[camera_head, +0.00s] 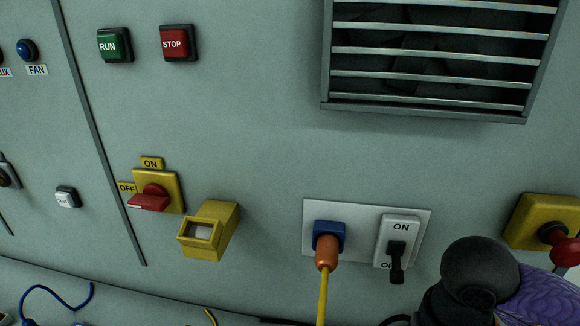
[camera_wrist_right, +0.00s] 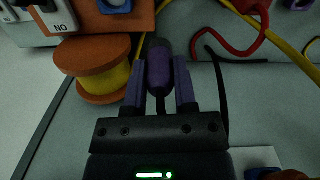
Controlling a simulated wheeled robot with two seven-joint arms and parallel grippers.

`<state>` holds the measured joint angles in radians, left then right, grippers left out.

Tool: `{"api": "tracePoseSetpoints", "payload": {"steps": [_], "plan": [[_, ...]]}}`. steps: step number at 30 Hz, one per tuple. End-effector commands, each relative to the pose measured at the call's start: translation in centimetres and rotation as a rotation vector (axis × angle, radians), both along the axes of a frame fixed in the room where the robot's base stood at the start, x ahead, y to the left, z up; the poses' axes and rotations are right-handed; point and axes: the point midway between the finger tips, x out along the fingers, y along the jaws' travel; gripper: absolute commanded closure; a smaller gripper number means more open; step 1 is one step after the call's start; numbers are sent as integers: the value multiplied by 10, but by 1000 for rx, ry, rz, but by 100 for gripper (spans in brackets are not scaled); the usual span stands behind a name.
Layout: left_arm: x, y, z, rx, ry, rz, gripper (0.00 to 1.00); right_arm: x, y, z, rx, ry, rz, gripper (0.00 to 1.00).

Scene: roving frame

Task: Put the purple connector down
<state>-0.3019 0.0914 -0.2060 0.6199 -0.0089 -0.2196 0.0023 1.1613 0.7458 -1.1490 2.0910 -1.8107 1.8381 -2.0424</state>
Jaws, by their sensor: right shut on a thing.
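The purple connector (camera_wrist_right: 159,70) is a short dark cylinder with a greyish end, in the upper middle of the right wrist view. My right gripper (camera_wrist_right: 160,75) is shut on it, with one purple finger on each side. A dark cable shows just beyond the fingers, but whether it joins the connector is hard to tell. The head view does not show the connector or the right gripper's fingers. My left gripper is in neither view.
In the right wrist view, an orange spool with yellow winding (camera_wrist_right: 108,84) stands close left of the fingers. A red cable (camera_wrist_right: 262,42) and yellow cable (camera_wrist_right: 292,52) lie right. The head view shows a wall panel with a blue socket (camera_head: 329,229), orange plug (camera_head: 326,254) and switch (camera_head: 397,250).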

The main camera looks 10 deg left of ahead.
Motion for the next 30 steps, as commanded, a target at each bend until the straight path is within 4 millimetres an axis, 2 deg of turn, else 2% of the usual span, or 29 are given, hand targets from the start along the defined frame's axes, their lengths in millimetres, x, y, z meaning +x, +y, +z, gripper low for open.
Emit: {"api": "tracePoseSetpoints", "payload": {"steps": [1, 6, 15, 17, 21, 27, 30], "plan": [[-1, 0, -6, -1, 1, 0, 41, -5, 6, -10, 4, 4, 31, 100], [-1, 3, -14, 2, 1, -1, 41, -19, 21, -24, 10, 1, 109, 100], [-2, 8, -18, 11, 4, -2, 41, -28, 29, -33, 20, -6, 151, 100], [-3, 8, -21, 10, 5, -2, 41, -29, 29, -44, 21, -3, 149, 100], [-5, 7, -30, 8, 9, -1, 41, -29, 29, -81, 20, 0, 149, 100], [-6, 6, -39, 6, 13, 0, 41, -29, 29, -120, 20, -1, 149, 100], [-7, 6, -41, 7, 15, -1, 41, -29, 29, -131, 20, -4, 150, 100]]}}
